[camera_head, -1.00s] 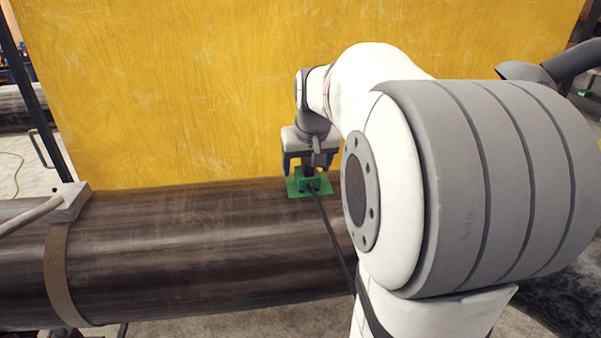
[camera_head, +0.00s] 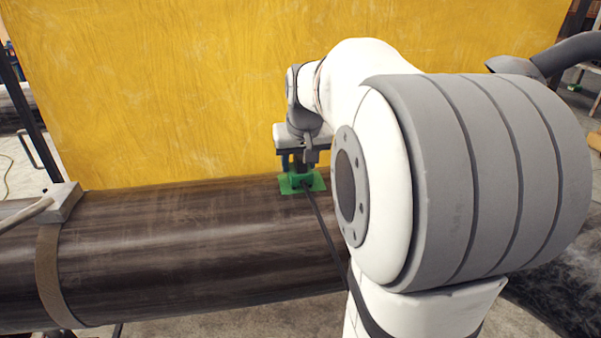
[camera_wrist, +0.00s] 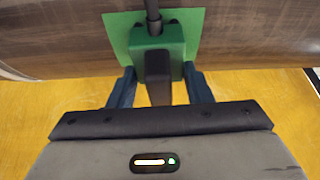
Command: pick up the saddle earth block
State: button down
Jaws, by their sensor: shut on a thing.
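The saddle earth block is green, with a flat green base plate and a dark upright part in its middle. It sits on top of the dark pipe (camera_head: 180,245) in the head view (camera_head: 302,182), and also shows in the wrist view (camera_wrist: 190,42). A dark cable (camera_head: 325,222) runs from it down over the pipe. My gripper (camera_head: 299,170) is above the pipe with its blue fingers at the block; in the wrist view the fingers (camera_wrist: 158,80) stand either side of the block's dark upright part, shut on the block. The fingertips are partly hidden by the block.
A yellow panel (camera_head: 170,90) stands right behind the pipe. A strap with a grey clamp (camera_head: 62,200) wraps the pipe at the left. My arm hides the right part of the pipe.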

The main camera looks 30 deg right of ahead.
jog(key=shift+r, duration=0.15)
notch_tip(320, 180, up, 10)
jog(key=shift+f+b, duration=0.25)
jog(key=shift+b, duration=0.25)
jog(key=shift+r, duration=0.15)
